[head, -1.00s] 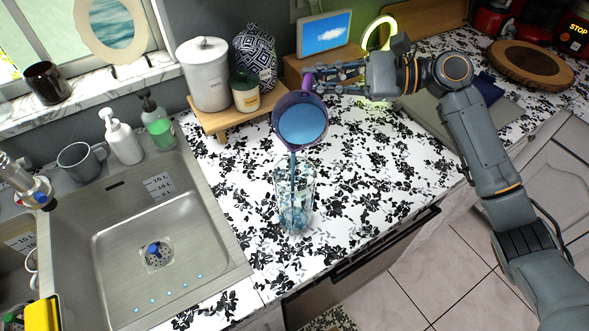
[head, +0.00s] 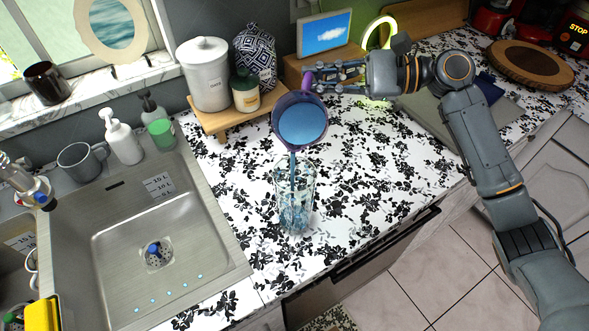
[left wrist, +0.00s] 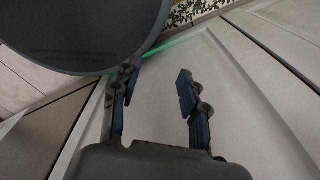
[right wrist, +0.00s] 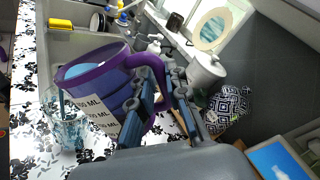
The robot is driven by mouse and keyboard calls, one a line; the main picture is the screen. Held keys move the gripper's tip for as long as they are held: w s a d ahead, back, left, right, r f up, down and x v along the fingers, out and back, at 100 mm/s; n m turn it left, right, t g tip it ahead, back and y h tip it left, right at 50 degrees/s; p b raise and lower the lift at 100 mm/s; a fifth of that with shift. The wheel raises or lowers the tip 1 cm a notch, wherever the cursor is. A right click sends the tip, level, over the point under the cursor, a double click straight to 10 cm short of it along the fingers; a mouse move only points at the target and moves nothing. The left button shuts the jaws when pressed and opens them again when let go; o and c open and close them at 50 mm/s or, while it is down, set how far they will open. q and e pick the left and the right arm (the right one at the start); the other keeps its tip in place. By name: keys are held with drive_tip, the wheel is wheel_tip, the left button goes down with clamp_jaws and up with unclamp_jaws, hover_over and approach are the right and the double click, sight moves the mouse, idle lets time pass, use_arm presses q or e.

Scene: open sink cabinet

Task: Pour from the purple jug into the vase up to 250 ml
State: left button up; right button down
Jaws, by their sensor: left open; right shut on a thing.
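The purple jug (head: 287,104) is tilted above the counter, with blue liquid showing inside it. My right gripper (head: 318,77) is shut on its handle; the grip also shows in the right wrist view (right wrist: 166,88). A blue stream runs from the jug's lip into the clear glass vase (head: 304,181), which stands upright on the counter below. Bluish liquid shows in the vase's lower part; I cannot read its exact level. The vase also shows at the left of the right wrist view (right wrist: 66,128). My left gripper (left wrist: 158,84) is open and empty, away from the counter, before pale cabinet panels.
The sink (head: 100,225) lies left of the vase. A wooden stand (head: 215,124) with a white canister (head: 205,75) and a small jar (head: 245,94) is behind the jug. A small screen (head: 324,33) stands at the back. The counter right of the vase is clear.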

drive_tip(key=shift+s+r+n, duration=0.25)
drive_tip(key=shift+r+n, duration=0.05)
drive_tip(key=shift+r, duration=0.1)
idle(1.0)
drive_tip(key=shift+s+a+r+n, duration=0.1)
drive_tip(key=shift+s+a+n, duration=0.15)
drive_tip(key=shift+s+n, duration=0.5)
idle(5.8)
